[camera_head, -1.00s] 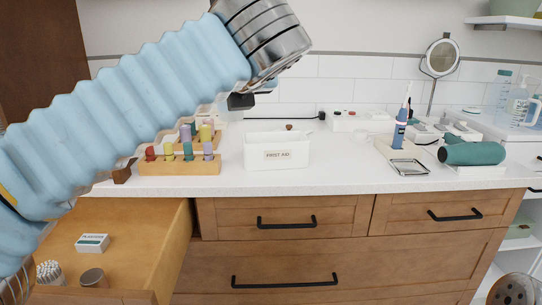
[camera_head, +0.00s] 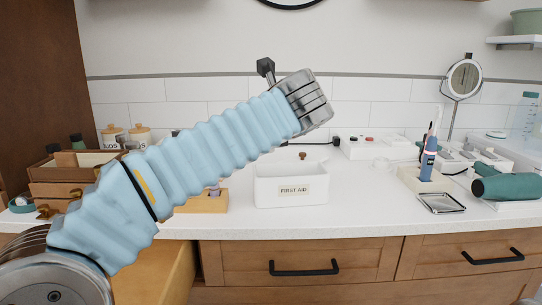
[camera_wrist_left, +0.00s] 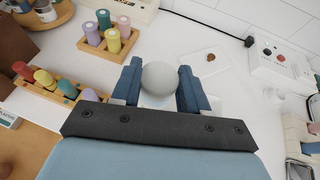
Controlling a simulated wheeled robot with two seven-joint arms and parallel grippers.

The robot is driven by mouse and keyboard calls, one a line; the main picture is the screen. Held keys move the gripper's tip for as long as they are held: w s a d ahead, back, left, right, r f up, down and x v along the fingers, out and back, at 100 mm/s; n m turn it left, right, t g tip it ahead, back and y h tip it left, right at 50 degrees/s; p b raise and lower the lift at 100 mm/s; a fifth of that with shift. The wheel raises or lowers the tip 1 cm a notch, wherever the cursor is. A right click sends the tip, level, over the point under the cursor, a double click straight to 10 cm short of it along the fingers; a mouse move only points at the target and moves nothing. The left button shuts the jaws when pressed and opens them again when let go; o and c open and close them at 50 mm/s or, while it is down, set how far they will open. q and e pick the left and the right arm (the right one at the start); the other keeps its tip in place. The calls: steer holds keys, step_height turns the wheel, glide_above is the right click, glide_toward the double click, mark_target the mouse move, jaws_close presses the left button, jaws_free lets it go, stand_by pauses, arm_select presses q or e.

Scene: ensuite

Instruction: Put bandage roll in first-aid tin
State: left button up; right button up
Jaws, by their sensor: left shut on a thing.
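The first-aid tin (camera_head: 290,190) is a white open-topped box with a "FIRST AID" label, standing upright on the counter in the head view. My left gripper (camera_wrist_left: 160,78) is shut on the bandage roll (camera_wrist_left: 160,76), a pale grey round thing between its blue fingers in the left wrist view. In the head view my left arm reaches above the tin, and its wrist hides the fingers and roll. In the left wrist view, the gripper and roll hide most of what lies below, so their exact alignment with the tin is unclear. My right gripper is not in view.
A flat white piece with a brown knob (camera_wrist_left: 210,57) lies on the counter behind the tin. Wooden racks of coloured spools (camera_wrist_left: 110,40) stand to the left. A toothbrush stand (camera_head: 427,179), metal tray (camera_head: 440,203) and green hairdryer (camera_head: 505,186) are right. A drawer (camera_head: 165,270) is open below.

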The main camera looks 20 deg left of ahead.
arm_select(q)
steer(key=shift+w+d+f, duration=0.1)
steer(key=shift+w+f, duration=0.35)
steer(key=shift+f, duration=0.1)
steer(key=f, duration=0.1)
steer(key=w+f+b, duration=0.1)
steer(key=f, duration=0.3)
steer(key=shift+w+d, duration=0.15)
steer(key=shift+w, duration=0.1)
steer(key=shift+f+b, duration=0.4)
steer(key=shift+f, duration=0.1)
steer(key=o, duration=1)
steer(key=shift+o, duration=0.2)
steer(key=shift+r, duration=0.1)
